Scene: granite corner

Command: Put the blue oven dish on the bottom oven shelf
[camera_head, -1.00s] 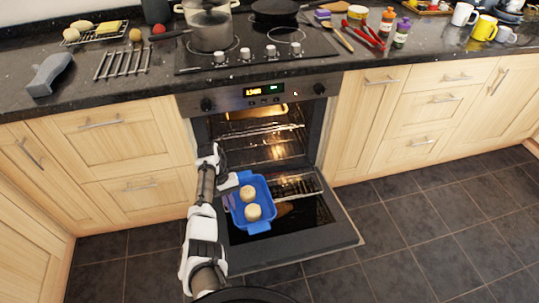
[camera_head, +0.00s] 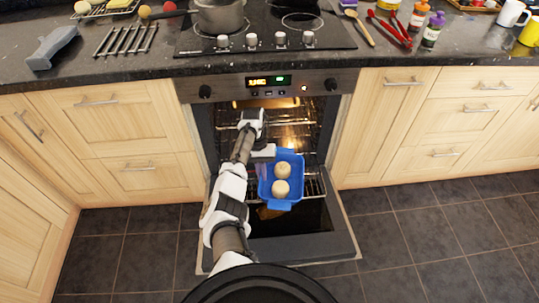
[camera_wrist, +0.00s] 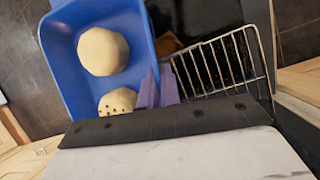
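The blue oven dish (camera_head: 268,194) holds two round pale dough-like pieces and is at the open oven's mouth, above the lowered door. It also shows at the upper left of the wrist view (camera_wrist: 58,62). My gripper (camera_wrist: 158,88) has its purple fingers at the dish's right wall in the wrist view and is shut on that wall. The bottom oven shelf (camera_head: 314,184) is a wire rack, partly pulled out over the door. It shows to the right of the dish in the wrist view (camera_wrist: 222,62). The dish and my arm hide part of the shelf.
The oven door (camera_head: 322,243) is lowered in front. An upper rack (camera_head: 230,126) is inside the lit oven. A pot (camera_head: 220,14) stands on the hob above. Wooden cupboards flank the oven, and the tiled floor is clear.

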